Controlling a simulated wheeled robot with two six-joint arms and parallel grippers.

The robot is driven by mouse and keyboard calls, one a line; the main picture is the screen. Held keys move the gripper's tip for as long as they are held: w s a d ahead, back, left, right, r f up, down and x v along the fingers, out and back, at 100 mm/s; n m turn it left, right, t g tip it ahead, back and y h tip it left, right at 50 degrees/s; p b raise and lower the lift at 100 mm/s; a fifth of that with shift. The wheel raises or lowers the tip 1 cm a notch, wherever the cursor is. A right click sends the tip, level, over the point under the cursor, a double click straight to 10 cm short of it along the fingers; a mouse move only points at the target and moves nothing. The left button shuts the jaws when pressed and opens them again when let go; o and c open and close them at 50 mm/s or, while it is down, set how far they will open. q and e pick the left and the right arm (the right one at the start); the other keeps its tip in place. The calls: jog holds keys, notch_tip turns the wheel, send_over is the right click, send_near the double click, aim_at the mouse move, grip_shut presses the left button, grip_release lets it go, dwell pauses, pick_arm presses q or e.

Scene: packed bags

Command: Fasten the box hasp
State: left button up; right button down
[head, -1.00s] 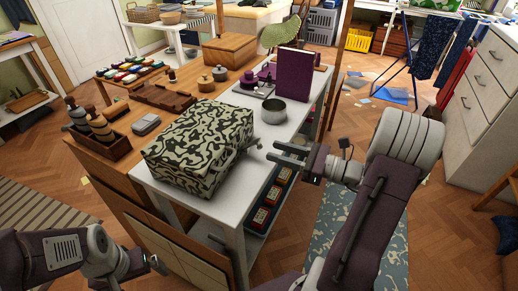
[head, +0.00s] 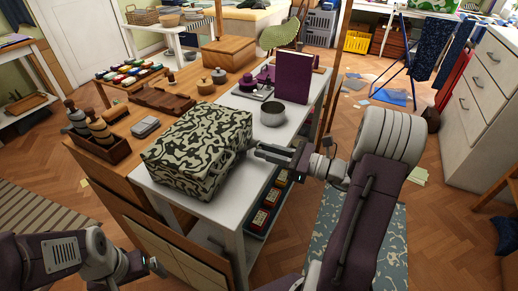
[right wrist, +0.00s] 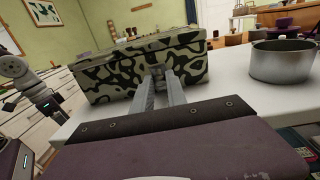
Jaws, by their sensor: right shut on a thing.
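The box (head: 200,150), patterned in black and cream, sits on the white top of the cart with its lid down. In the right wrist view the box (right wrist: 110,77) stands straight ahead. My right gripper (head: 259,153) is at the box's right-hand side. In the right wrist view its fingertips (right wrist: 160,77) meet at a small grey hasp (right wrist: 157,70) on the box's face and are shut on it. The fingers hide most of the hasp. My left gripper (head: 155,268) hangs low at the bottom left, away from the box; its jaw opening is unclear.
A grey metal pot (head: 272,112) stands on the white cart top (head: 215,208) behind my right gripper; the right wrist view shows it (right wrist: 281,62) to the right. A purple book (head: 292,77) stands upright farther back. A wooden bottle tray (head: 108,150) lies left of the box.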

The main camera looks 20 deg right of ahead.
jog(key=c, duration=1.3)
grip_release()
jog(key=shift+o, duration=0.2)
jog(key=p+v, duration=0.1)
jog(key=v, duration=0.6)
jog(key=shift+p, duration=0.35)
jog(key=shift+r, duration=0.1)
